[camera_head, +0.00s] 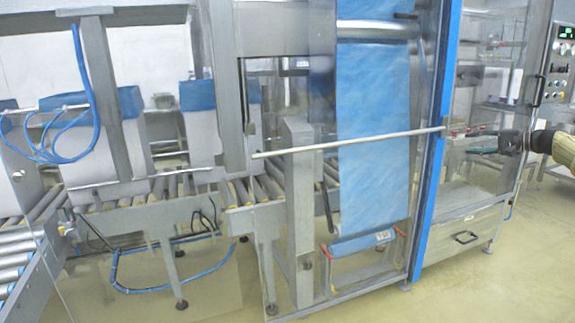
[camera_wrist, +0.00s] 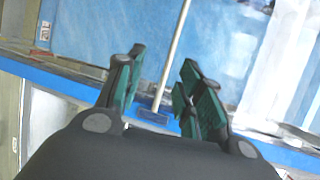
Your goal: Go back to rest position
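My gripper (camera_head: 474,142) is at the right of the head view, in front of the machine's clear panel and right of the blue post (camera_head: 438,150). In the wrist view my gripper (camera_wrist: 162,60) has its two dark green-padded fingers spread apart, with nothing held between them. A thin grey rod (camera_wrist: 174,55) shows in the gap, apparently beyond the fingers. The same sort of rod (camera_head: 350,141) crosses in front of the blue film (camera_head: 375,110) in the head view.
A roller conveyor (camera_head: 20,245) with blue-lined boxes (camera_head: 200,110) runs at the left. A control panel (camera_head: 562,65) is at the upper right. A drawer-like box (camera_head: 465,237) stands below the clear panel. The floor (camera_head: 500,290) at the lower right is clear.

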